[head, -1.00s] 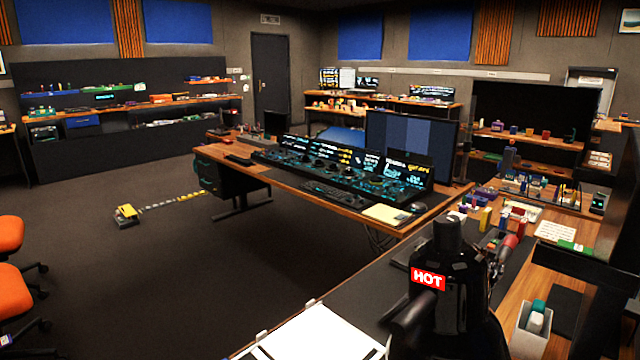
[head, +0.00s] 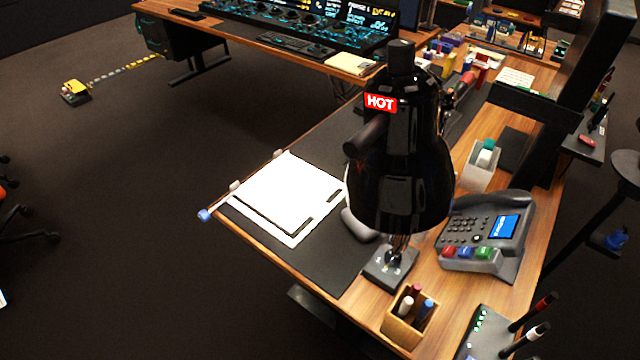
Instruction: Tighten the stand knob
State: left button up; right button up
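Two blue knob-like parts show, and I cannot tell for sure which is the stand knob. One blue part (head: 615,240) sits low beside a dark stand (head: 575,235) at the far right, partly cut by the frame edge. Another blue knob (head: 205,215) sticks out at the left front corner of the near desk, by the white sheet. Whether either is loose cannot be seen. Neither of my grippers is in the head view.
A large black lamp (head: 400,180) marked HOT stands mid-desk (head: 455,310) and hides things behind it. A phone (head: 487,235), a wooden pen holder (head: 410,312) and a white pad (head: 290,195) lie around it. Dark floor (head: 130,260) is free at left.

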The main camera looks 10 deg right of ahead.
aim_at(204, 215)
jog(key=i+j+z, duration=0.2)
jog(key=z, duration=0.3)
jog(key=i+j+z, duration=0.25)
jog(key=z, duration=0.25)
jog(key=i+j+z, duration=0.1)
jog(key=j+z, duration=0.4)
jog(key=k+u, duration=0.15)
jog(key=u, duration=0.35)
jog(key=k+j+u, duration=0.15)
jog(key=u, duration=0.35)
jog(key=k+j+u, duration=0.1)
jog(key=u, duration=0.4)
jog(key=j, duration=0.35)
jog(key=l, duration=0.3)
